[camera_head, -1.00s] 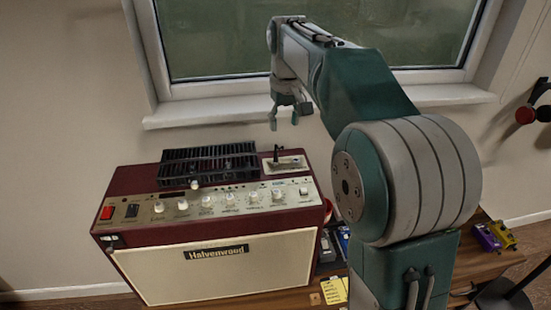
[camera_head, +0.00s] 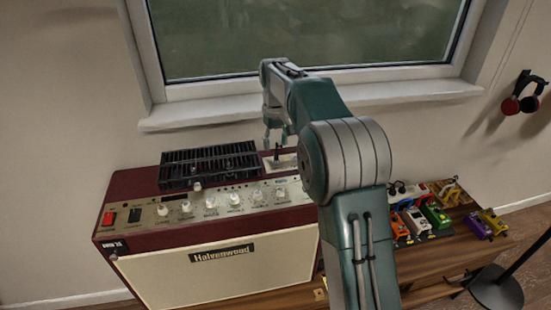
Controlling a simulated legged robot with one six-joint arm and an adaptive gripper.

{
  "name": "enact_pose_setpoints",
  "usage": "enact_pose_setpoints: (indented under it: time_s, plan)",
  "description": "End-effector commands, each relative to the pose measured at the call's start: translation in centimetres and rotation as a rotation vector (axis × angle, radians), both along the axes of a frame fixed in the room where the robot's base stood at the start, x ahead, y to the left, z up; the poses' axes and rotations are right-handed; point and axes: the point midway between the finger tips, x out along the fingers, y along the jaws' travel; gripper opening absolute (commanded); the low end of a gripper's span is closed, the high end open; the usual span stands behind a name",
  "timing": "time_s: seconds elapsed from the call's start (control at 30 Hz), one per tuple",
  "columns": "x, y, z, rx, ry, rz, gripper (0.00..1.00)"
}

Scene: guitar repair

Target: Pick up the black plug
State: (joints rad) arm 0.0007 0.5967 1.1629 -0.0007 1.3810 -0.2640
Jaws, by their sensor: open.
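The black plug (camera_head: 277,152) is a small, thin dark piece standing upright on a pale plate (camera_head: 287,163), on the top right of the maroon and cream amplifier (camera_head: 150,184). My gripper (camera_head: 275,141) points down just above the plug, its fingers open and close to the plug's upper part. I cannot tell whether the plug is between the fingers or behind them. My arm hides the right end of the amplifier.
A black slatted grille (camera_head: 209,165) is on the amplifier left of the plug. Knobs line its front panel. The windowsill (camera_head: 215,112) is behind. Several colored pedals, including a green one (camera_head: 435,213), sit on the wooden bench (camera_head: 425,265) at right.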

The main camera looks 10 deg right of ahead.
Motion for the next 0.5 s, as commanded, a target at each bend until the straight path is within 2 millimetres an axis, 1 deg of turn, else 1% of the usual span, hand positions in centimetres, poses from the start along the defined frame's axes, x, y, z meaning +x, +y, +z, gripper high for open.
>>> enact_pose_setpoints:
  time_s: [0.03, 0.1, 0.2, 0.3, 0.5]
  plan:
    - [0.0, 0.0, -0.9, 0.000, 0.004, 0.000, 0.60]
    - [0.0, 0.1, -2.1, 0.000, 0.003, 0.000, 0.60]
    - [0.0, -0.1, -3.4, 0.001, 0.002, -0.001, 0.60]
    - [0.0, -0.2, -4.1, 0.002, 0.001, -0.001, 0.60]
    - [0.0, 0.0, -4.2, 0.001, 0.000, -0.001, 0.60]
